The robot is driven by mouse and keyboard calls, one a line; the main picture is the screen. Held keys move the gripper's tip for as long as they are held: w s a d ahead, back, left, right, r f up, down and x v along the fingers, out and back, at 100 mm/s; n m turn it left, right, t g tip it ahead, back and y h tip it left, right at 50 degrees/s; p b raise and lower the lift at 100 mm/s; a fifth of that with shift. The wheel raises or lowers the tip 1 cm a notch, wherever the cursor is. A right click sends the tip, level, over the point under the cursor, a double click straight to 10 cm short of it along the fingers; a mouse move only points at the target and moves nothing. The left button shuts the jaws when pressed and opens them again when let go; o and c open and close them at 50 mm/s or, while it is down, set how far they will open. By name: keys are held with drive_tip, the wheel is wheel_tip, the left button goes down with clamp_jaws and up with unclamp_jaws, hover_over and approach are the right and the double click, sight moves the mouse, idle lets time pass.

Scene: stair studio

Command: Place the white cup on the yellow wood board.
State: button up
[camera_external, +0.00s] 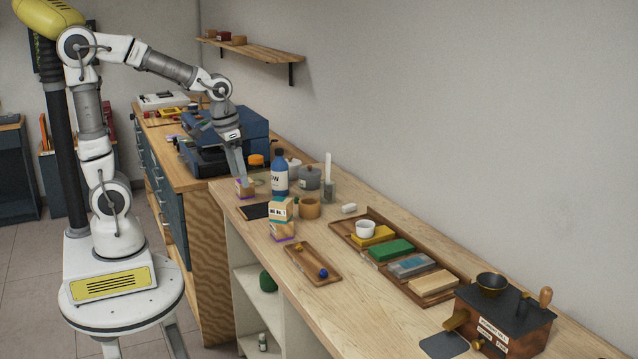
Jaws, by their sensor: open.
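The white cup (365,228) stands upright on the left part of the yellow wood board (382,235). The board lies at the far end of a long wooden tray (432,262), beside several other coloured boards. My gripper (241,184) is open and well away from the cup, at the far left end of the wooden counter. It points down at a small tan box with a purple label (247,191). The fingertips overlap the box in this view, and I cannot tell whether they touch it.
A blue bottle (280,172), grey jar (310,177) and wooden cup (309,208) stand near my gripper. A carton (282,215) and small tray (313,263) are closer to the front edge. A shelf (255,47) hangs above.

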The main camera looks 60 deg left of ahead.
drive_tip(key=s+r+t, duration=0.3)
drive_tip(key=s+r, duration=0.2)
drive_tip(key=s, duration=0.5)
drive_tip(key=shift+a+r+t, duration=0.2)
drive_tip(key=shift+a+t, duration=0.1)
drive_tip(key=shift+a, duration=0.15)
